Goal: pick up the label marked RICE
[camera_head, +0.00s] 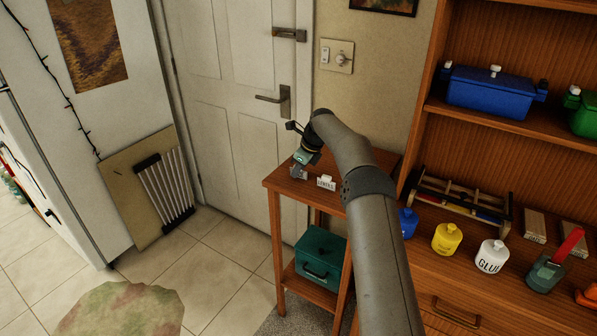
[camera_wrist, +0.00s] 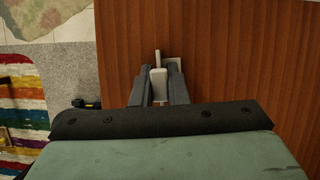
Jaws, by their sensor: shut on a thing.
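My gripper (camera_head: 299,172) is low over the top of a small wooden side table (camera_head: 360,163), near its left end. In the wrist view its two dark fingers (camera_wrist: 160,88) are shut on a small white piece (camera_wrist: 158,76), which looks like a label. Its face and any word on it do not show, so I cannot tell whether it reads RICE. A white label (camera_head: 326,183) with dark print stands on the table just right of my gripper. Its word is too small to read surely, but it looks like LENTILS.
A teal box (camera_head: 320,262) sits on the table's lower shelf. A wooden cabinet to the right holds a blue bottle (camera_head: 408,222), a yellow bottle (camera_head: 446,238), a white GLUE bottle (camera_head: 491,257) and a wooden rack (camera_head: 462,197). A door (camera_head: 236,100) stands behind.

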